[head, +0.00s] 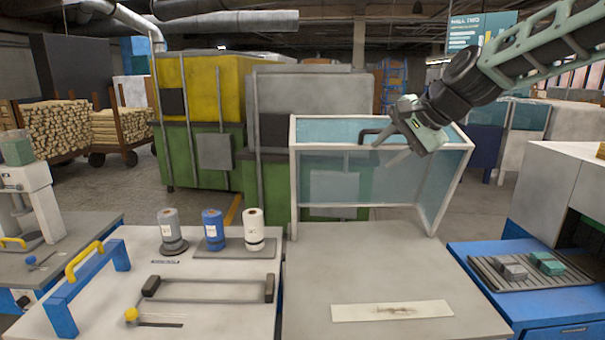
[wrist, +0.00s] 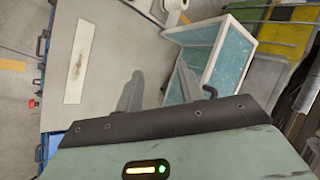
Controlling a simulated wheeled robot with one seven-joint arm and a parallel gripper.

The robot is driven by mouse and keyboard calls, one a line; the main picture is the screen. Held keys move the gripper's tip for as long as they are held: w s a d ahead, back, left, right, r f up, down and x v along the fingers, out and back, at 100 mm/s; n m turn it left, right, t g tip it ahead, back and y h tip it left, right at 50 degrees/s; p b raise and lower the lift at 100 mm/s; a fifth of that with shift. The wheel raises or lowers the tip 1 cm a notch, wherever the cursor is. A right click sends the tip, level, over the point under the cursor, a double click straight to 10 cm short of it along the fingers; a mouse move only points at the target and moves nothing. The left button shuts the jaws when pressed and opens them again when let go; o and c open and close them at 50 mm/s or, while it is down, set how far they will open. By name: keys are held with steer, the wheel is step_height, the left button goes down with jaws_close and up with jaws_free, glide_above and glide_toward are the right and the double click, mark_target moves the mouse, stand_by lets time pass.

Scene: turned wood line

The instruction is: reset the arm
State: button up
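My gripper (head: 384,152) hangs from the raised arm at the upper right of the head view, in front of the clear blue-tinted screen. In the wrist view its two grey fingers (wrist: 158,88) stand apart with nothing between them, so it is open and empty. A dark bent hook-like piece (wrist: 209,92) shows beside the gripper's housing; I cannot tell what it belongs to. The grey worktop (head: 370,270) lies below, with a pale strip (head: 392,311) bearing a dark mark on it. The strip also shows in the wrist view (wrist: 79,62).
The white-framed screen (head: 340,180) stands at the worktop's back. On the left bench are grey (head: 169,228), blue (head: 212,228) and white (head: 254,226) cylinders and a blue frame with a yellow handle (head: 84,261). A ribbed tray (head: 500,285) holds blocks at right. The worktop's middle is clear.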

steer(key=s+a+f+n+g+h+b, duration=0.1)
steer(key=s+a+f+n+g, duration=0.2)
steer(key=s, duration=0.4)
steer(key=s+a+f+n, duration=0.3)
steer(key=s+f, duration=0.3)
steer(key=s, duration=0.1)
steer(key=s+a+f+n+g+h+b, duration=0.1)
steer(key=s+a+f+n+g, duration=0.1)
steer(key=s+a+f+n, duration=0.3)
steer(key=s+d+f+n+g+h, duration=0.1)
steer(key=s+d+f+n, duration=0.2)
steer(key=s, duration=0.7)
steer(key=s+d+f+n+h+b, duration=0.1)
steer(key=s+d+f+n+h, duration=0.1)
steer(key=s, duration=0.8)
step_height(320, 180, down, 2)
steer(key=shift+d+f+n+g, duration=0.2)
steer(key=shift+d+n+g, duration=0.2)
steer(key=shift+d+n, duration=0.25)
